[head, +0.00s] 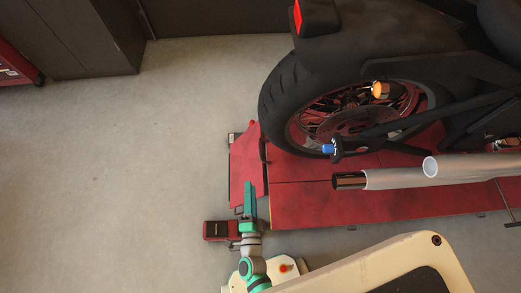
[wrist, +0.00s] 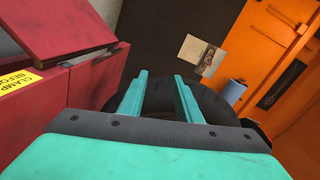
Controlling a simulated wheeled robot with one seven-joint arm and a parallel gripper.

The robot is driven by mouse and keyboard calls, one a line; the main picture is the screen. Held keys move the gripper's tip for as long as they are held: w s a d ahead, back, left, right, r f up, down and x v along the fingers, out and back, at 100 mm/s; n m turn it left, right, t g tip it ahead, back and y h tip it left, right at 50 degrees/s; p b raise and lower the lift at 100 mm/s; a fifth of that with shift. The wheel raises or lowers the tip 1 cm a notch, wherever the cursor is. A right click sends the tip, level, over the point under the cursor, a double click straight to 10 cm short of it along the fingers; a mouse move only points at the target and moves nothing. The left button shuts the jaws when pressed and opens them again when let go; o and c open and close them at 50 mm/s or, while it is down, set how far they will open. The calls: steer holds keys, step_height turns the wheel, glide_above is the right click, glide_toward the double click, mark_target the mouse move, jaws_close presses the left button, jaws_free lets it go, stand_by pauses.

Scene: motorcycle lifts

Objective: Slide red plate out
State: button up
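The red plate (head: 247,160) lies at the left end of the red motorcycle lift (head: 300,206), behind the rear wheel, in the head view. A red panel (wrist: 75,22) at upper left in the wrist view looks like this plate, tilted above a red side wall (wrist: 92,78); I cannot be sure. My teal gripper (head: 249,190) shows near the plate's front edge in the head view; contact cannot be told there. In the wrist view my gripper (wrist: 161,77) is open, with its two fingers apart and nothing held between them. The panel is left of the fingers.
The motorcycle's rear tyre (head: 280,98) and silver exhaust pipes (head: 430,172) overhang the lift. A small red box (head: 221,230) sits on the floor beside my arm. The grey floor (head: 130,150) to the left is clear. An orange cabinet (wrist: 270,70) shows in the wrist view.

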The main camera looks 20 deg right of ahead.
mark_target(260, 149)
steer(key=w+d+f+m+g+h, duration=0.1)
steer(key=w+d+f+m, duration=0.2)
steer(key=w, duration=0.4)
steer(key=w+d+f+m+g+h, duration=0.1)
steer(key=w+d+f+m, duration=0.3)
steer(key=w+f+m, duration=0.1)
steer(key=w+d+f+m+g+h, duration=0.1)
steer(key=w+d+f+m, duration=0.3)
steer(key=w, duration=0.5)
step_height(260, 149, down, 3)
steer(key=shift+r+m+g+h, duration=0.15)
steer(key=shift+m+g+h, duration=0.25)
steer(key=shift+m+h, duration=0.15)
jaws_close()
